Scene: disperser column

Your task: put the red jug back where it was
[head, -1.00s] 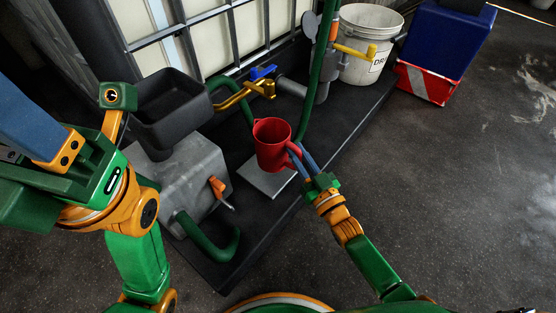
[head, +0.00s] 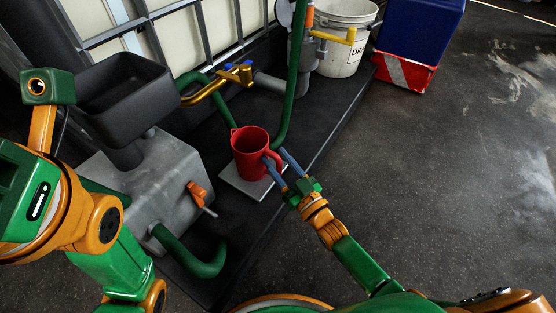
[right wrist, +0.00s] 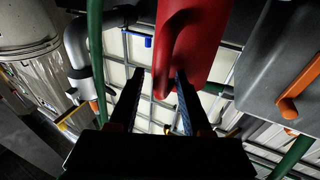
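The red jug (head: 250,152) stands upright on a pale square plate (head: 240,188) on the dark platform, its handle side toward my right gripper. My right gripper (head: 279,164) has its two blue-grey fingers spread, with the jug's handle at or between the tips. In the right wrist view the red jug (right wrist: 196,45) is just ahead of the parted fingers (right wrist: 158,82), its handle close to the right-hand finger. I cannot tell whether a finger touches it. My left arm shows at the left, but its gripper fingers are out of view.
A grey block (head: 150,185) with an orange lever (head: 198,193) and a black basin (head: 122,92) stand left of the jug. A brass tap (head: 218,85) and green hose (head: 290,90) are behind it. A white bucket (head: 345,45) stands at the back. The floor at right is clear.

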